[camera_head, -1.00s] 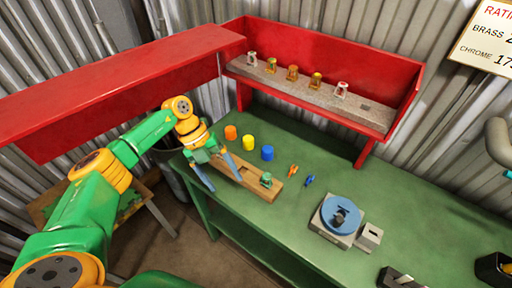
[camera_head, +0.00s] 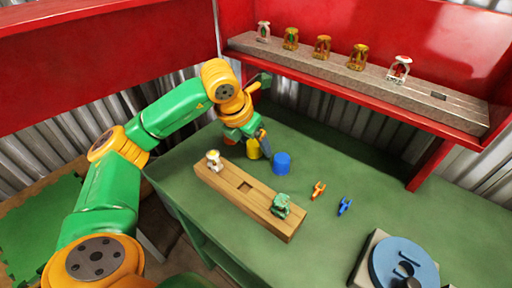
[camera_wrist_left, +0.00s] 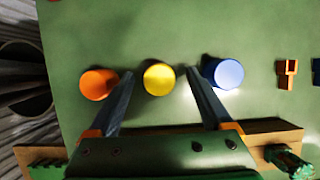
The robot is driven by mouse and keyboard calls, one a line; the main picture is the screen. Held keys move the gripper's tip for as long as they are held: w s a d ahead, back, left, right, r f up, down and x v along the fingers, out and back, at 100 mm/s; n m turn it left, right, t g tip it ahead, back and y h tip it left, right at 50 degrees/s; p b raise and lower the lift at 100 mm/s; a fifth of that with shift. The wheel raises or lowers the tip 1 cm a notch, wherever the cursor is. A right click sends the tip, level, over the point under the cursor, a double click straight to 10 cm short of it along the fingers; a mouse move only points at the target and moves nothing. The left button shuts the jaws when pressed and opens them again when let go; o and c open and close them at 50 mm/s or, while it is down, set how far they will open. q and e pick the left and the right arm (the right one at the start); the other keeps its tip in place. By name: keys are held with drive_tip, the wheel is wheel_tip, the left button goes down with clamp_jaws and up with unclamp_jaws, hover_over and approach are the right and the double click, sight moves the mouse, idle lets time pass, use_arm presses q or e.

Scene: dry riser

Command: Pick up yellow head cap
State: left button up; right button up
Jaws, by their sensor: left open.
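The yellow head cap (camera_head: 253,149) stands on the green bench, partly hidden by my left gripper in the head view. In the left wrist view the yellow cap (camera_wrist_left: 159,78) lies between and slightly beyond the two fingertips, with a gap on each side. My left gripper (camera_wrist_left: 159,76) is open and empty, one finger between the orange and yellow caps, the other between the yellow and blue caps. In the head view my left gripper (camera_head: 256,138) reaches over the cap row. My right gripper is not in view.
The orange cap (camera_wrist_left: 98,84) and blue cap (camera_head: 281,163) flank the yellow one closely. A wooden block (camera_head: 235,195) with a white-and-yellow sprinkler head (camera_head: 214,160) and a green one (camera_head: 281,205) lies in front. A red shelf (camera_head: 440,110) rises behind.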

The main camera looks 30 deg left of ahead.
use_arm(q)
drive_tip(key=shift+w+f, duration=0.35)
drive_tip(key=shift+f, duration=0.15)
drive_tip(key=shift+s, duration=0.1)
clamp_jaws()
drive_tip(key=shift+r, duration=0.1)
